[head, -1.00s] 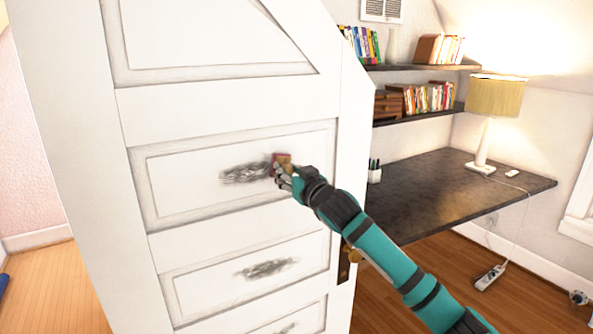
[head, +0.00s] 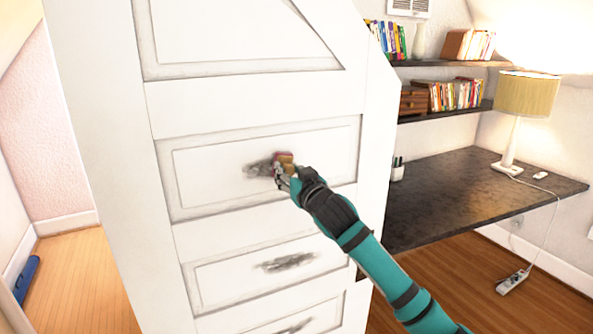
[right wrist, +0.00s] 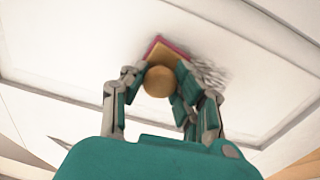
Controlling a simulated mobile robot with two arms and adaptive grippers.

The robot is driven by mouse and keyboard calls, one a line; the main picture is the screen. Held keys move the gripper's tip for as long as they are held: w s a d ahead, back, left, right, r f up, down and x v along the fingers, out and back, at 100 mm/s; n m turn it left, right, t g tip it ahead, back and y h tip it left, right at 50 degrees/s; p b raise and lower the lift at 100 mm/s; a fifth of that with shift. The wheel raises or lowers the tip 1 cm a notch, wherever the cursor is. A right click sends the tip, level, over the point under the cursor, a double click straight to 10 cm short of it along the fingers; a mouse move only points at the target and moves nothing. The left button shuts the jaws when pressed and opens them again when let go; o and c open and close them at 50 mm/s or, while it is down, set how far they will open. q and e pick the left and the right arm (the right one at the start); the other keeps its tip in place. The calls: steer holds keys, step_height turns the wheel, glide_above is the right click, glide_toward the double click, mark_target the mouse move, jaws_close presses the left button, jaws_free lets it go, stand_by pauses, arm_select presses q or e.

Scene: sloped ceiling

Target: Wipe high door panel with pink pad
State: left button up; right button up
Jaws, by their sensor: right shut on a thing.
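The white door (head: 240,100) stands in the middle of the head view, with several recessed panels. The higher smudged panel (head: 215,182) carries a dark grey smudge (head: 258,168); a lower panel has another smudge (head: 288,262). My right gripper (head: 283,174) is shut on the pink pad (head: 283,157), which has a tan, rounded grip. The pad is at the door, over the right part of the higher smudge. In the right wrist view the pad (right wrist: 168,45) lies against the panel, with grey streaks (right wrist: 208,73) to its right. My left gripper is not in view.
A dark desk (head: 470,195) with a lamp (head: 527,95) and pen cup stands right of the door. Shelves with books (head: 455,95) are above it. Wooden floor (head: 75,270) is open at left, with a blue object (head: 27,278).

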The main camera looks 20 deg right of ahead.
steer(key=shift+a+p, duration=0.3)
steer(key=shift+a, duration=4.65)
steer(key=shift+d+r+p, duration=0.2)
steer(key=shift+r+p, duration=0.15)
steer(key=shift+p, duration=0.05)
steer(key=shift+s+d+f+p, duration=0.1)
steer(key=shift+d+p, duration=0.45)
steer(key=shift+d, duration=1.4)
steer(key=shift+d+p, duration=0.35)
steer(key=shift+d, duration=0.65)
steer(key=shift+d+p, duration=0.85)
steer(key=shift+d, duration=3.75)
steer(key=shift+d+p, duration=0.4)
steer(key=shift+d, duration=0.3)
steer(key=shift+d+p, duration=0.45)
steer(key=shift+d, duration=2.6)
steer(key=shift+a, duration=9.7)
